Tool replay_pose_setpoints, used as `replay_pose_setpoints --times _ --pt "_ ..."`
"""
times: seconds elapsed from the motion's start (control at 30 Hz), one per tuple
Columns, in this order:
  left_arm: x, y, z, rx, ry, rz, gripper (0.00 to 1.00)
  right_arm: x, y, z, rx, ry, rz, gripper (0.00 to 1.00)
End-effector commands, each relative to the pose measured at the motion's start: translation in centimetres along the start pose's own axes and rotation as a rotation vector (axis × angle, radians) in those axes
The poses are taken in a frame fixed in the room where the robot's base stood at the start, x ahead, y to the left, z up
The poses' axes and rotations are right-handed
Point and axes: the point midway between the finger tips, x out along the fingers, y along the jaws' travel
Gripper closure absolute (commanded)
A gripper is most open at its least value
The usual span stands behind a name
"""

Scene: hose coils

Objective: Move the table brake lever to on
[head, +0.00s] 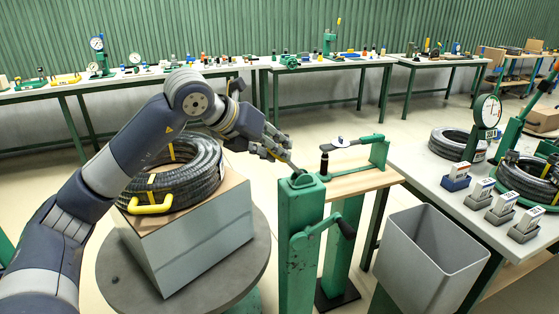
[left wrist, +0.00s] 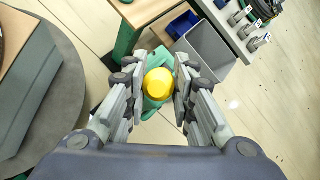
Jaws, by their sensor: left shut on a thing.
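The brake lever (head: 294,168) is a short grey rod rising from the top of a green post (head: 298,245). It leans up and left toward my left gripper (head: 272,150). In the left wrist view the lever's round yellow knob (left wrist: 158,84) sits between the two fingers of my left gripper (left wrist: 152,88), which is shut on it. In the head view the fingers mostly hide the knob. The green post top shows below the knob in the left wrist view. On/off marks cannot be made out. My right gripper is not in view.
A round grey table (head: 245,275) bears a box with a black hose coil (head: 180,178). A crank with a black grip (head: 345,229) juts from the post. A wooden shelf (head: 352,183) and a grey bin (head: 432,255) stand at right.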

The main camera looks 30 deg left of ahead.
Motion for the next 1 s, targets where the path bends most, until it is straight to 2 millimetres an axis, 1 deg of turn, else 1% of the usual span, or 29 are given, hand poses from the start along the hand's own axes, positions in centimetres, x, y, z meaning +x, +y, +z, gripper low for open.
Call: replay_pose_setpoints --times 0.03,0.1,0.23,0.4,0.5,0.67,0.87,0.9,0.97,1.0 --pt "0.5 0.9 -1.1 0.002 0.02 0.017 1.0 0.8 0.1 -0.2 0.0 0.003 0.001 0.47" --pt "0.5 1.1 -1.4 0.002 0.023 0.017 1.0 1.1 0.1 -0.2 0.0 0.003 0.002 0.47" --pt "0.5 1.5 -1.8 0.001 0.025 0.019 1.0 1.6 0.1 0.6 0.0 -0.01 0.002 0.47" --pt "0.5 1.8 -2.1 0.001 0.026 0.02 1.0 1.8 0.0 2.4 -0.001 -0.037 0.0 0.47" --pt "0.5 1.9 -2.2 0.001 0.027 0.021 1.0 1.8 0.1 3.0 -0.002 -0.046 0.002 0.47" --pt "0.6 1.9 -2.2 0.001 0.028 0.021 1.0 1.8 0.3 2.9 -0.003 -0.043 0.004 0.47" --pt "0.6 1.9 -2.2 0.001 0.029 0.022 1.0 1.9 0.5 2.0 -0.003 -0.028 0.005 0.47" --pt "0.6 1.9 -2.2 0.001 0.029 0.022 0.69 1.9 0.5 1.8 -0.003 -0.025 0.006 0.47" --pt "0.6 1.9 -2.2 0.001 0.029 0.022 0.56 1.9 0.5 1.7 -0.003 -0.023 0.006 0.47" --pt "0.6 1.9 -2.2 0.0 0.028 0.021 0.56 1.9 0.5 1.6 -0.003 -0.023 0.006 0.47"
